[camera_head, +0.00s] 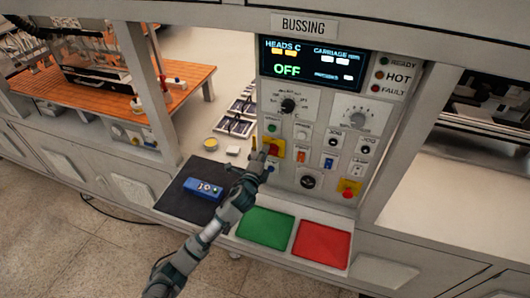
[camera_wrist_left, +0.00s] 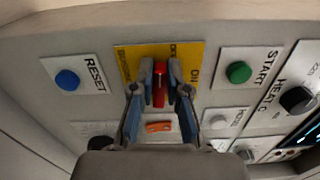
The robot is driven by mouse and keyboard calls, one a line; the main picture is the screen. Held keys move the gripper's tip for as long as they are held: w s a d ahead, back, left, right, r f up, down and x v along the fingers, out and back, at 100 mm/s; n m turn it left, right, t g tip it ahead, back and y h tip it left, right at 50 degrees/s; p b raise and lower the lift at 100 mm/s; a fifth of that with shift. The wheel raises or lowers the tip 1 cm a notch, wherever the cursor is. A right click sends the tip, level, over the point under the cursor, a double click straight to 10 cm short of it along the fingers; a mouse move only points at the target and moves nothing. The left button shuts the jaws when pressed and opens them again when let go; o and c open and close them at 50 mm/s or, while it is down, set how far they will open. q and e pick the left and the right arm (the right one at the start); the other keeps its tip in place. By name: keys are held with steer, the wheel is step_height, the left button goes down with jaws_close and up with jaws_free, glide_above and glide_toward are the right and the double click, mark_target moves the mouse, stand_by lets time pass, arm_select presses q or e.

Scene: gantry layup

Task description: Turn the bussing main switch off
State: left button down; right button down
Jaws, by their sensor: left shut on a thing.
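The bussing panel (camera_head: 318,115) stands under a sign reading BUSSING. Its main switch is a red handle (camera_wrist_left: 159,88) on a yellow plate (camera_wrist_left: 195,55) with ON lettered on it; the red handle also shows in the head view (camera_head: 274,149). My left gripper (camera_wrist_left: 160,80) is shut on the red handle, one finger on each side. In the head view the left gripper (camera_head: 262,153) reaches the panel's left side and covers part of the yellow plate (camera_head: 281,147). My right gripper is not in view.
A blue RESET button (camera_wrist_left: 67,80) and a green START button (camera_wrist_left: 238,72) flank the plate. The display (camera_head: 310,64) reads OFF in green. A red emergency button (camera_head: 348,192) sits lower right. A dark mat (camera_head: 176,207), green pad (camera_head: 265,229) and red pad (camera_head: 322,245) lie below.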

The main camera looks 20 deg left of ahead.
arm_select(q)
steer(key=shift+a+f+n, duration=0.1)
steer(key=shift+n, duration=0.4)
steer(key=c, duration=1.2)
jaws_free()
steer(key=shift+f, duration=0.1)
steer(key=shift+o, duration=0.2)
steer(key=shift+w, duration=0.15)
steer(key=s, duration=1.2)
steer(key=shift+a, duration=0.3)
steer(key=shift+f, duration=0.1)
